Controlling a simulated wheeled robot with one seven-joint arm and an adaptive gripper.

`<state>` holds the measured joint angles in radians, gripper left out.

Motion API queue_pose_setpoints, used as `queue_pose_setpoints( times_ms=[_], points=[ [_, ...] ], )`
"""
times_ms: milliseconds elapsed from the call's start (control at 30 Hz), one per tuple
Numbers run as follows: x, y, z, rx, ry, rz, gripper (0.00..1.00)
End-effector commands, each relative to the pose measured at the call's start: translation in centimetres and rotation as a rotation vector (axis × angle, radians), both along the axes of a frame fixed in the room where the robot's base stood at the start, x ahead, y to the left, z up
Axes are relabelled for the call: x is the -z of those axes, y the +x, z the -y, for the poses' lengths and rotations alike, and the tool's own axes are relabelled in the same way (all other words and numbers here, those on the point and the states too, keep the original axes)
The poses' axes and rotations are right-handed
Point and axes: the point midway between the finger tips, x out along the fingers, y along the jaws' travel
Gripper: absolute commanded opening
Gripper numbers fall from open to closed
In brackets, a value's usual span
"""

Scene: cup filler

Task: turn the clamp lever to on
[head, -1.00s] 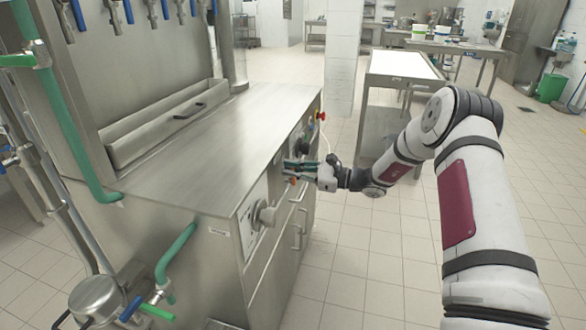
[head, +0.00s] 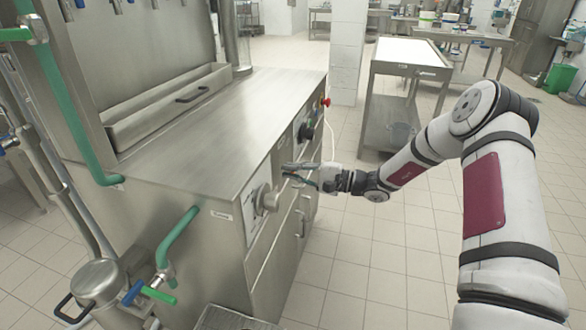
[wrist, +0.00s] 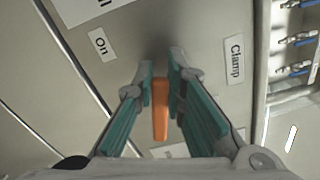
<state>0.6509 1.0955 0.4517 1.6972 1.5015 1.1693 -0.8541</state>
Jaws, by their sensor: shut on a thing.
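The clamp lever is an orange bar (wrist: 160,108) in the wrist view. It stands on a grey metal panel between a label reading "On" (wrist: 102,43) at left and a label reading "Clamp" (wrist: 235,60) at right. My gripper (wrist: 160,72) has its two green-padded fingers on either side of the lever and is shut on it. In the head view my gripper (head: 287,172) is at the front panel of the steel machine (head: 205,125), right of a grey round knob (head: 268,199). The lever is not clear in the head view.
A red knob (head: 326,102) and a dark knob (head: 307,132) are farther along the same panel. Door handles sit below. A steel table (head: 409,66) stands behind my arm.

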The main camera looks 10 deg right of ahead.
Motion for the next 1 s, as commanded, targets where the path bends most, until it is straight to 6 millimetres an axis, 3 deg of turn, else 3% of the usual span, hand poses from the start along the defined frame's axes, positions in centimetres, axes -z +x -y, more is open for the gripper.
queue_pose_setpoints(
  times_ms=[500, 1000],
  points=[
    [1.9, -0.4, -0.1, -0.001, -0.154, 0.259, 0.0],
    [2.1, -0.4, 0.0, 0.0, -0.175, 0.294, 0.0]
  ],
)
